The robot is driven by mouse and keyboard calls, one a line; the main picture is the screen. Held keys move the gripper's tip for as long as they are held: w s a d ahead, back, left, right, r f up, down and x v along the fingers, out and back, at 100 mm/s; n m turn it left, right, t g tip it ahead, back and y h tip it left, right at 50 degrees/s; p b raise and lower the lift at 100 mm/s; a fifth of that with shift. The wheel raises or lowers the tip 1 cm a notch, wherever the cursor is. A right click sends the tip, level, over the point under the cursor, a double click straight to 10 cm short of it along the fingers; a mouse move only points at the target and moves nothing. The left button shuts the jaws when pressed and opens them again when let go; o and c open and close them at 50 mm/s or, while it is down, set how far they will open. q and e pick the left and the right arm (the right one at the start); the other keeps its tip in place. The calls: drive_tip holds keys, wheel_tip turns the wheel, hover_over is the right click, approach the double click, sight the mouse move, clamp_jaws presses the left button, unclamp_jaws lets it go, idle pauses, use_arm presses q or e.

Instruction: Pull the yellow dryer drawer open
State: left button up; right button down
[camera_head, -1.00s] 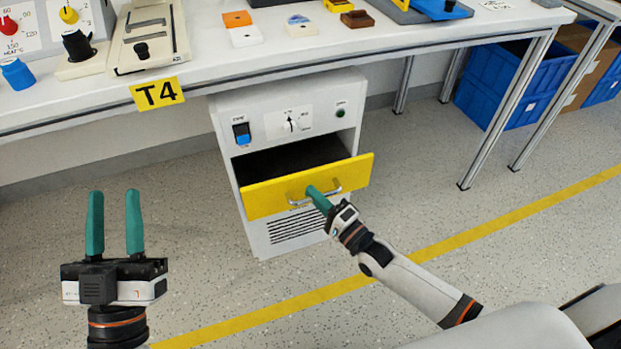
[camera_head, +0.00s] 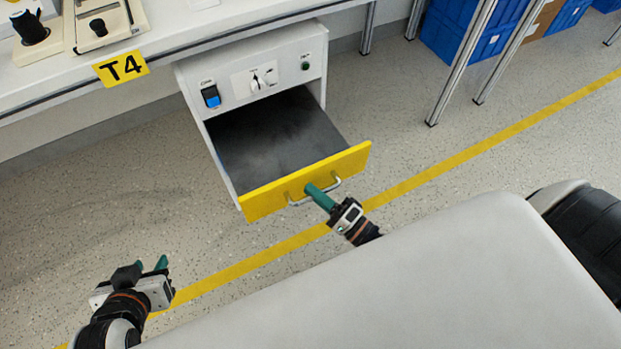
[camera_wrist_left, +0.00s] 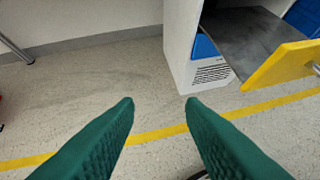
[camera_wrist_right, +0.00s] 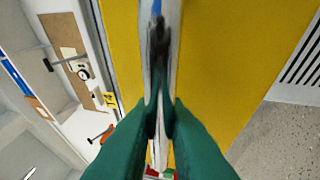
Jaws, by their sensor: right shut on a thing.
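The yellow drawer front (camera_head: 270,195) stands well out from the white dryer cabinet (camera_head: 222,98) in the head view, and its dark, empty inside shows. My right gripper (camera_head: 312,190) is shut on the drawer's metal handle (camera_head: 333,183). In the right wrist view the green fingers (camera_wrist_right: 160,115) close on the handle bar in front of the yellow panel (camera_wrist_right: 225,60). My left gripper (camera_head: 150,264) is open and empty over the floor, left of the drawer. Its fingers are apart in the left wrist view (camera_wrist_left: 160,108), with the yellow drawer front (camera_wrist_left: 283,65) at right.
A white table (camera_head: 50,85) with a T4 label (camera_head: 121,67) stands above and behind the dryer. Table legs (camera_head: 462,62) and blue crates (camera_head: 470,30) are at the upper right. The floor around the drawer is clear, with a yellow line (camera_head: 450,165) across it.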

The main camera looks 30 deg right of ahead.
use_arm(q)
drive_tip(key=shift+s+a+f+g, duration=0.15)
drive_tip(key=shift+s+f+g, duration=0.2)
drive_tip(key=shift+s+g, duration=0.1)
use_arm(e)
drive_tip(key=shift+s, duration=0.4)
drive_tip(key=c, duration=1.7)
unclamp_jaws()
drive_tip(key=shift+c, duration=0.2)
